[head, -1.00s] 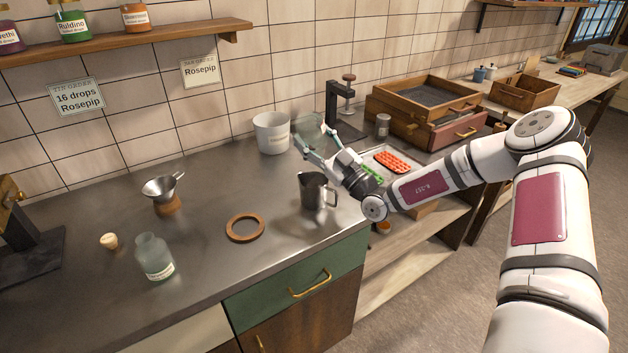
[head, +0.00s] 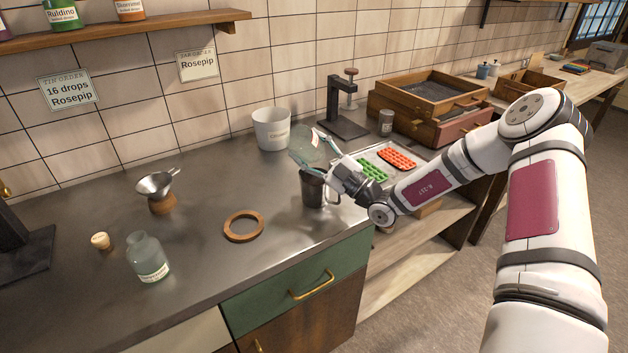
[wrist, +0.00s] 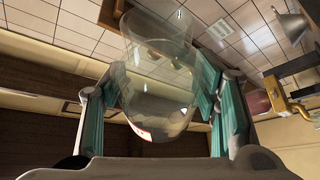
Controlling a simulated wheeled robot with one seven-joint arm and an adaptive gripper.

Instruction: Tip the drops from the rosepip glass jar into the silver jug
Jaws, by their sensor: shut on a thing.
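I see no drops inside the jar. Its label is not readable. The jug stands upright on the steel counter, partly hidden behind my gripper; its inside cannot be seen.
A white bin (head: 272,130) stands behind the jug. A wooden ring (head: 243,227), a glass bottle (head: 148,258), a cork (head: 100,240) and a funnel (head: 157,186) are at left. Red and green moulds lie on a tray (head: 383,150) at right.

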